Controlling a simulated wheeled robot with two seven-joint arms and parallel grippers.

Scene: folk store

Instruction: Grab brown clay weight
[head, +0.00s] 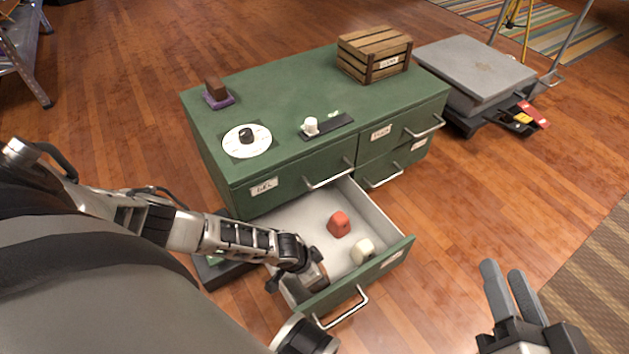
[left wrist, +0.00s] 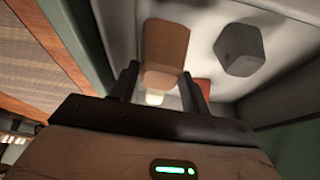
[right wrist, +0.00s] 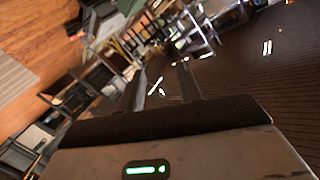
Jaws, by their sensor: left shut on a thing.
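A brown clay weight (left wrist: 165,45) shows between the fingers of my left gripper (left wrist: 157,85) in the left wrist view. In the head view my left gripper (head: 302,278) reaches into the open drawer (head: 402,250), at its front left, and mostly hides the weight. The gripper is shut on the weight. A red weight (head: 339,224) and a cream weight (head: 363,250) lie further right in the drawer. A dark grey weight (left wrist: 240,48) shows beside the brown one in the left wrist view. My right gripper (head: 508,290) is open and empty, over the floor at right.
The green cabinet (head: 285,95) carries a wooden crate (head: 374,55), a brown block (head: 216,88) on a purple cloth, a white dial (head: 247,140) and a black tray (head: 328,126). A grey platform scale (head: 475,68) stands behind right. The wooden floor right of the drawer is clear.

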